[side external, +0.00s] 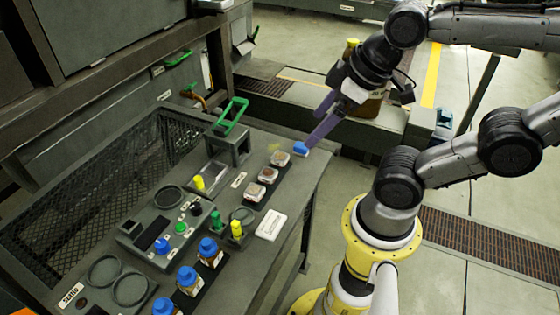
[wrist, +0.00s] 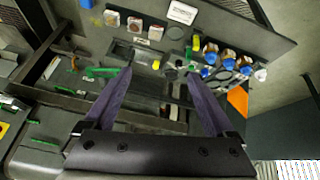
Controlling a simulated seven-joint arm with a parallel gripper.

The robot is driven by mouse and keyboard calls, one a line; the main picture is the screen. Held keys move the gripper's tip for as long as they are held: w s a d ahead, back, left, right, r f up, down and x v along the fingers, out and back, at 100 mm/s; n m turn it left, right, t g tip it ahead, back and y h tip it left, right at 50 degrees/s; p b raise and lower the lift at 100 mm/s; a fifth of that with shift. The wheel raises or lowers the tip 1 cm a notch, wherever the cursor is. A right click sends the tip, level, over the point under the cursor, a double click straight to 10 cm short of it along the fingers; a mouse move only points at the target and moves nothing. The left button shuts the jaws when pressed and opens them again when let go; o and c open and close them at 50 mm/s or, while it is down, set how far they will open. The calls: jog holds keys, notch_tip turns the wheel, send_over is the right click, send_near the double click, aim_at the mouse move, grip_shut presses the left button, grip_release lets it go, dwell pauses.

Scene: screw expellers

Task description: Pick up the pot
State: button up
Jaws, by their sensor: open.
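No single item is plainly the pot. Candidates are jars with blue lids (side external: 209,248) in a row at the bench front, also in the wrist view (wrist: 227,54), and small square tubs with brown contents (side external: 268,175), also in the wrist view (wrist: 134,24). My gripper (side external: 318,125), with long purple fingers, is open and empty. It is over the bench's far right end, beyond the tubs and apart from the jars. Its fingers spread wide in the wrist view (wrist: 158,72). A small blue block (side external: 301,148) sits just below the fingertips in the side view.

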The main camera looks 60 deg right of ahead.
jog(key=w+r+n, duration=0.2)
jog(key=w+n, duration=0.2)
jog(key=n, duration=0.3)
jog(key=n+g, duration=0.6)
jog(key=n, duration=0.3)
send_over(280, 155)
jog(key=f, duration=2.5)
jog(key=shift+s+a+f, duration=0.15)
jog(key=shift+a, duration=0.05)
jog(key=shift+d+f, duration=0.15)
jog(key=shift+f, duration=2.85)
